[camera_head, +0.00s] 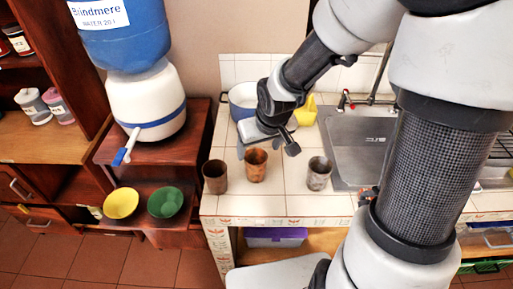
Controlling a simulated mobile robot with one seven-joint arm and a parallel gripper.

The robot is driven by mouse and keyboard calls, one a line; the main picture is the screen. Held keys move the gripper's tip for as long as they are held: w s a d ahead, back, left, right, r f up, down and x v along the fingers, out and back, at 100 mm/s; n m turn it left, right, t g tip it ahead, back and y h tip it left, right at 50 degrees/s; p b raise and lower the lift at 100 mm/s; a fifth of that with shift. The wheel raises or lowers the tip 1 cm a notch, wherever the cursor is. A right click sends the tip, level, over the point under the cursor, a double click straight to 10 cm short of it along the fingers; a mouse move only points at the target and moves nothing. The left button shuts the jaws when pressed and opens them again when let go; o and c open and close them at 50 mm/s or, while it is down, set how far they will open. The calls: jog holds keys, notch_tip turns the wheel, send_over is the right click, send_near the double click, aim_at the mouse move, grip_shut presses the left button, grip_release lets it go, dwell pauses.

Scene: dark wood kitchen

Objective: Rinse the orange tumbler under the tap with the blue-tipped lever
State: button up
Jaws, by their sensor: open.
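The orange tumbler (256,168), rusty orange and mottled, stands upright on the white tiled counter between two other tumblers. My gripper (267,146) is open just above and behind it, one finger to each side in the picture; I cannot tell whether they touch it. A white and blue water dispenser (146,103) stands on the wooden stand at left. Its tap has a white lever with a blue tip (119,157), pointing down to the front left. The sink tap (346,99) at the back shows a red part.
A dark brown tumbler (215,178) and a grey tumbler (319,176) stand on either side. A blue-white pot (241,100) and a yellow object (306,112) are behind. A yellow bowl (121,203) and a green bowl (165,202) sit below the dispenser. My arm covers part of the sink (350,150).

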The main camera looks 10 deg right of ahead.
jog(key=p+v, duration=0.2)
jog(key=v, duration=0.3)
jog(key=shift+w, duration=0.1)
